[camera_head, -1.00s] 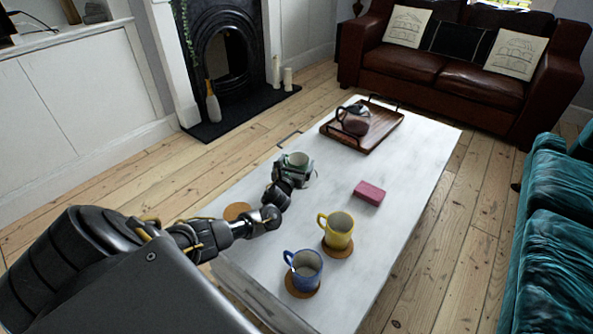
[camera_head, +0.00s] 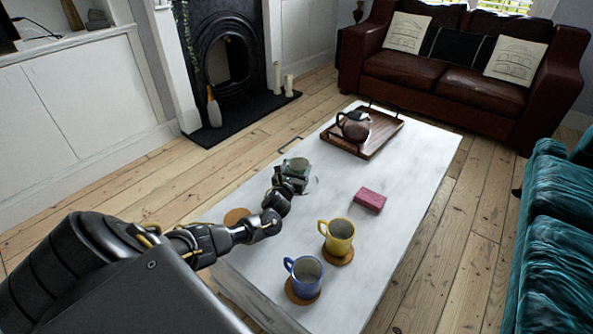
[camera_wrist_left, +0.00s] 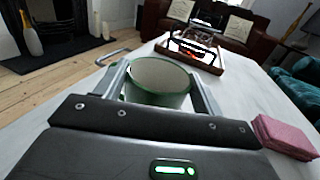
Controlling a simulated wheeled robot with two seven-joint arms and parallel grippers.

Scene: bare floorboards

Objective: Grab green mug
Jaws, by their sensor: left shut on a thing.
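The green mug (camera_head: 296,164) is at the left edge of the white table (camera_head: 385,165), partly hidden by my gripper in the head view. My left gripper (camera_head: 294,176) is shut on it. In the left wrist view, the two fingers of my gripper (camera_wrist_left: 160,88) stand on either side of the mug (camera_wrist_left: 160,100), whose green rim and pale inside show. The mug looks roughly upright. I cannot tell whether its base touches the table. My right gripper is not in view.
A yellow mug (camera_head: 340,232) and a blue mug (camera_head: 306,272) stand on cork coasters nearer me. An empty coaster (camera_head: 236,216) lies at the left edge.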

